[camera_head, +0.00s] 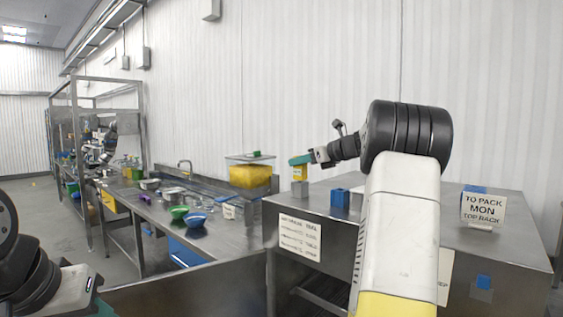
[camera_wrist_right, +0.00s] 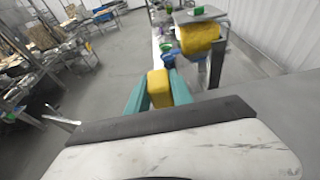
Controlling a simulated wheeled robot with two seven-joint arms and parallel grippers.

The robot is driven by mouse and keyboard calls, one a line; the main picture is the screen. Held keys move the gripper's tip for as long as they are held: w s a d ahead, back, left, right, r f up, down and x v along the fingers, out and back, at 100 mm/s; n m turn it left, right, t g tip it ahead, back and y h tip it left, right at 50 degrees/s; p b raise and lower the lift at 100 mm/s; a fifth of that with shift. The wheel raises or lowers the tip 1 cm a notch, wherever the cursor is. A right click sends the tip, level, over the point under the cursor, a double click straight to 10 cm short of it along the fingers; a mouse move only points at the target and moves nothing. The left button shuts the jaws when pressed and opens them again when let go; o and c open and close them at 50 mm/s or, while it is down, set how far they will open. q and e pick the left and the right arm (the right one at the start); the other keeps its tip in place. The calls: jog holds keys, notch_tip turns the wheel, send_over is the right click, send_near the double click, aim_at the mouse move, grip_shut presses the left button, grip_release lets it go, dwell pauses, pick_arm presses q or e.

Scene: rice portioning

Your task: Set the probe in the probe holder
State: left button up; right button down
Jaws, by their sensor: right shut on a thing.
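In the head view a yellow part of the probe (camera_head: 299,174) shows just under the fingers. A small grey block (camera_head: 300,188) is directly below it; I cannot tell whether they touch. A blue block (camera_head: 340,198), perhaps the probe holder, stands on the counter to the right. My left arm shows at lower left, its fingertips out of view.
The steel counter (camera_head: 400,212) carries a "TO PACK MON TOP RACK" sign (camera_head: 483,211) at right. Green (camera_head: 179,212) and blue (camera_head: 196,220) bowls sit on the bench at left. My right forearm hides part of the counter.

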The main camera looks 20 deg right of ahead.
jog(key=shift+f, duration=0.35)
dwell(0.7)
jog(key=c, duration=0.6)
grip_release()
jog(key=shift+r, duration=4.05)
